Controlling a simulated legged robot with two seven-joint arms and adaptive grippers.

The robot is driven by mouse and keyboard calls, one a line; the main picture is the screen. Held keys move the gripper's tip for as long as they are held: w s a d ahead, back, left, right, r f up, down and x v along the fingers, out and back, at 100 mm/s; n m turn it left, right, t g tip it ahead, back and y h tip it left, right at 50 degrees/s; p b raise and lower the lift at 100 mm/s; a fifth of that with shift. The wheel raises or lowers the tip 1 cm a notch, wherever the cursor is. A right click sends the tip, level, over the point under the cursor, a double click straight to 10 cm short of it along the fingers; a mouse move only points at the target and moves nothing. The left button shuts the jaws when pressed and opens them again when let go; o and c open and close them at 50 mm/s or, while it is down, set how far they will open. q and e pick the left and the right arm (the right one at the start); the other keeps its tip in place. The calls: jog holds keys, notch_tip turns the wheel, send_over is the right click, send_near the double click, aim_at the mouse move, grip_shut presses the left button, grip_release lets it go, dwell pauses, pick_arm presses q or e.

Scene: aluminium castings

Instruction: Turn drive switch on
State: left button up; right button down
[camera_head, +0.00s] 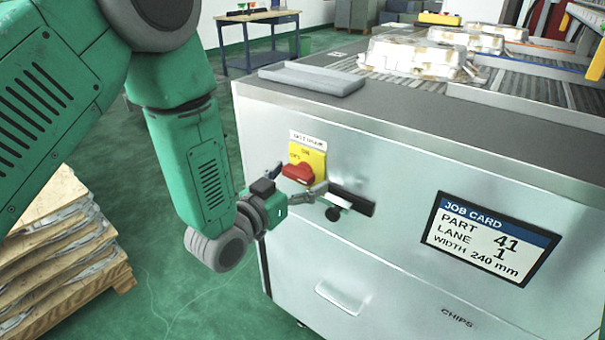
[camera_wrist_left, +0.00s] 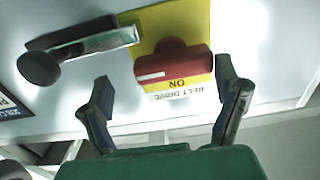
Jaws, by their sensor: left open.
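The drive switch is a red handle (camera_head: 298,173) on a yellow plate (camera_head: 318,160), on the left part of the metal cabinet front. A label above it reads belt drive, and ON and OFF are printed on the plate. In the left wrist view the handle (camera_wrist_left: 172,66) lies crosswise on its plate (camera_wrist_left: 198,22), seen upside down; I cannot tell which mark it points to. My left gripper (camera_head: 301,180) is open in front of the switch. In its wrist view the two fingers (camera_wrist_left: 163,76) stand apart on either side of the handle, with nothing between them held.
A black slot (camera_head: 361,205) with a dark round knob (camera_head: 333,214) sits just right of the switch. A job card screen (camera_head: 490,238) is further right. A grey tray (camera_head: 312,79) and castings (camera_head: 415,57) are on top. Stacked sheets (camera_head: 60,240) stand at left.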

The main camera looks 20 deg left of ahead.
pick_arm(q)
jog(key=shift+w+d, duration=0.3)
jog(key=shift+w, duration=0.2)
jog(key=shift+w+a, duration=0.1)
jog(key=shift+w, duration=0.15)
jog(key=shift+w+a+f, duration=0.1)
jog(key=shift+a+f, duration=0.05)
jog(key=shift+a, duration=0.45)
jog(key=shift+w+a+f, duration=0.1)
jog(key=shift+a, duration=0.45)
jog(key=shift+d, duration=0.15)
jog(key=c, duration=0.6)
jog(key=shift+s+d+r, duration=0.1)
jog(key=shift+d+r, duration=0.1)
jog(key=shift+d, duration=0.2)
jog(key=c, duration=0.6)
jog(key=shift+o, duration=0.2)
jog(key=shift+d, duration=0.2)
